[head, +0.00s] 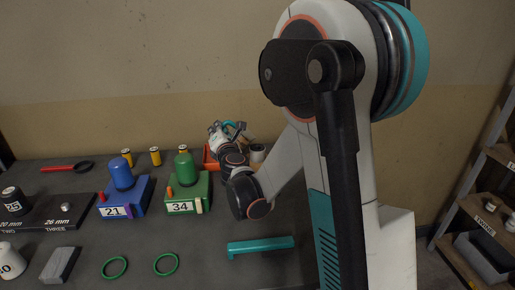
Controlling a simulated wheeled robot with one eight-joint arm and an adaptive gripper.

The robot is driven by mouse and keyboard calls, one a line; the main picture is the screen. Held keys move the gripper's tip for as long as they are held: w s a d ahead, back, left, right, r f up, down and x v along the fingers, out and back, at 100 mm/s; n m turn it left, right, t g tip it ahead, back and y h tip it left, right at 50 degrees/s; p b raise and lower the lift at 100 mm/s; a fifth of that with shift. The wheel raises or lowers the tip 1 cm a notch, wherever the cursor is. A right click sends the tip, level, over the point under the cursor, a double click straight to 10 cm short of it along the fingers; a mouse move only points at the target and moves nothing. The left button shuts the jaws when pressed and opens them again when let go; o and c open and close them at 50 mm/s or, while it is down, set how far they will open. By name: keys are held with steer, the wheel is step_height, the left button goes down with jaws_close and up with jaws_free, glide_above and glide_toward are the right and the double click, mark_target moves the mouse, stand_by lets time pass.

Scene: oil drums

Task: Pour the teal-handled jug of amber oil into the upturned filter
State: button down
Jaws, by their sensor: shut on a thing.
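My gripper (221,133) is at the back of the bench, beyond the green block, small in the head view and partly hidden by its own wrist. It is shut on the jug (246,137), whose teal handle shows between the fingers with a bit of amber beside it. The jug's tilt and spout are too small to tell. A white cylinder with a dark top (257,152), which looks like the upturned filter, stands just right of and below the jug. I cannot tell whether the jug touches it.
An orange tray (208,161) is by the gripper. A green block marked 34 (188,193) and a blue block marked 21 (125,197) stand left. A teal bar (261,246) and green rings (166,264) lie in front. A shelf (472,222) stands right.

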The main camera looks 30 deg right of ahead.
steer(key=shift+d+r+m, duration=0.15)
steer(key=shift+d+m, duration=0.1)
steer(key=shift+m, duration=0.25)
stand_by(1.2)
steer(key=shift+s+d+r+m+p, duration=0.1)
steer(key=shift+d+r+m+p, duration=0.25)
steer(key=shift+r+m+p, duration=0.25)
stand_by(2.0)
steer(key=shift+f, duration=0.15)
